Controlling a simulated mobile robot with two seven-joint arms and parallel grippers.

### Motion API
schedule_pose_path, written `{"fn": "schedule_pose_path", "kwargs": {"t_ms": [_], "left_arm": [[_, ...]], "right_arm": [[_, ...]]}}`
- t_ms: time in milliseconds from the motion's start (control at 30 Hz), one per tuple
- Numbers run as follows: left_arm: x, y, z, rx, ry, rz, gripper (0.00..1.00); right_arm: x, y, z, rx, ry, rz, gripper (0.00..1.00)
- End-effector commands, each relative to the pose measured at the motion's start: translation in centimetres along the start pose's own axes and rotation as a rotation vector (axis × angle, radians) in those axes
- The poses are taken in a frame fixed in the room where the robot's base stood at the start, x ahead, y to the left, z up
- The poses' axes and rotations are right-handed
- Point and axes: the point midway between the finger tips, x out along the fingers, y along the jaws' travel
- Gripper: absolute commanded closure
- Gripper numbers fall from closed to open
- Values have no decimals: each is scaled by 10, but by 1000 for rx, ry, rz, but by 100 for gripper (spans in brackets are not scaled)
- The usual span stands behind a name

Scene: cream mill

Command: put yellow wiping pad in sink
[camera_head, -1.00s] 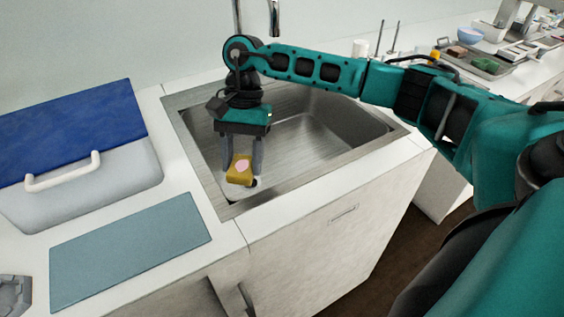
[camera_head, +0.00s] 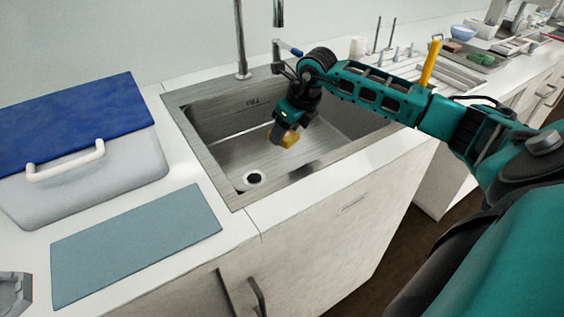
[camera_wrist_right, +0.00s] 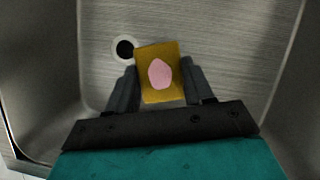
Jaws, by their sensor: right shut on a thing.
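The yellow wiping pad (camera_head: 290,138) is between the fingers of my right gripper (camera_head: 285,135), inside the outline of the steel sink (camera_head: 222,160). In the right wrist view, the pad (camera_wrist_right: 145,90) shows a pink patch on its face, and the fingers of my right gripper (camera_wrist_right: 158,88) close on its two sides. The sink floor (camera_wrist_right: 225,60) with its round drain lies behind it. I cannot tell whether the pad touches the floor.
A tap (camera_head: 240,40) stands behind the sink. A blue-lidded grey box (camera_head: 95,185) and a flat blue-grey mat (camera_head: 135,245) lie on the counter to the left. A drying rack (camera_head: 440,72) and trays stand at the right. The sink around the drain (camera_head: 253,178) is clear.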

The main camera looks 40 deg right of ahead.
Motion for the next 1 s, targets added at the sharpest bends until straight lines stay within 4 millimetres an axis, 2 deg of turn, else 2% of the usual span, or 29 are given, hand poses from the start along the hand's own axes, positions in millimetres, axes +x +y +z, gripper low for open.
{"fn": "schedule_pose_path", "kwargs": {"t_ms": [100,233,300,533,767,1000], "left_arm": [[3,0,2,1,-1,1,78],[4,0,3,2,-1,1,78],[4,0,4,2,-1,1,78],[6,1,6,1,-5,5,78],[6,2,6,0,-3,6,78],[8,2,7,-1,-3,8,78]], "right_arm": [[0,-19,-3,151,1,-63,81],[0,-31,-5,248,3,-101,81],[6,-33,-8,270,5,-110,81],[44,-33,-24,276,5,-110,81],[62,-33,-31,273,4,-111,81],[90,-33,-43,273,4,-110,81]]}}
